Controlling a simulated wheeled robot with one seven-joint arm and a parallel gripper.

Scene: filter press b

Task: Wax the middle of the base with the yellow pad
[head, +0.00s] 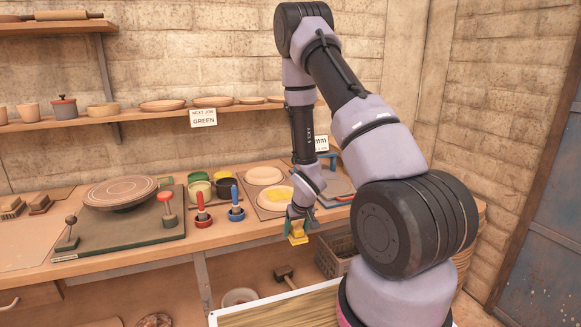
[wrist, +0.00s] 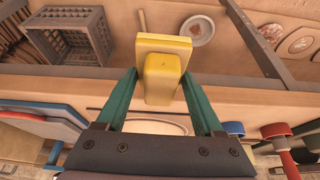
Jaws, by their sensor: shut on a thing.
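My gripper (head: 300,213) is shut on the yellow pad (head: 297,235) by its block-shaped grip. It holds the pad in the air at the bench's front edge. In the wrist view, the green fingers of my gripper (wrist: 160,78) stand on either side of the pad's grip (wrist: 161,72), with its flat yellow plate beyond. I cannot tell which is the base.
Red-handled (head: 202,211) and blue-handled (head: 236,206) tools stand left of my gripper. Several coloured pots (head: 199,188) stand behind them. A turntable (head: 120,192) is farther left. Below the bench are a crate (head: 336,254) and a bowl (head: 240,297).

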